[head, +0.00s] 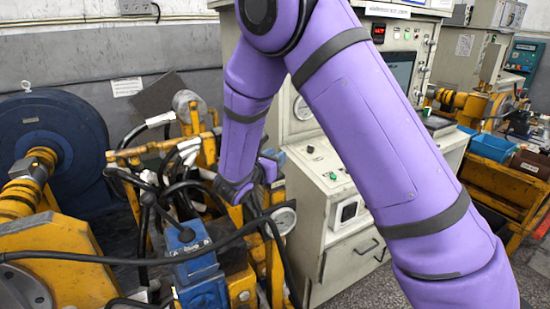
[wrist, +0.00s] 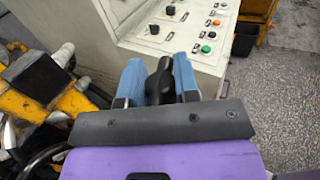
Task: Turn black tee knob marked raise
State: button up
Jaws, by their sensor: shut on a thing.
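The black tee knob (wrist: 159,82) shows in the wrist view between the two blue fingers of my gripper (wrist: 159,66). My gripper is shut on it. The knob stands in front of the light grey cabinet face in that view. Its base and any label by it are hidden by the fingers and the grey wrist plate. In the head view my purple arm reaches down to the left side of the control console (head: 318,178), and I cannot make out the knob there.
The console top in the wrist view carries a green button (wrist: 205,49) and several knobs and labels. Yellow frames, black hoses and a blue valve block (head: 190,240) crowd the left. A pressure gauge (head: 284,220) sits close below my gripper.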

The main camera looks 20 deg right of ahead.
dwell(0.9)
jog(key=o, duration=0.9)
jog(key=v, duration=1)
jog(key=shift+s+a, duration=0.3)
jog(key=shift+o, duration=0.5)
jog(key=shift+w, duration=0.1)
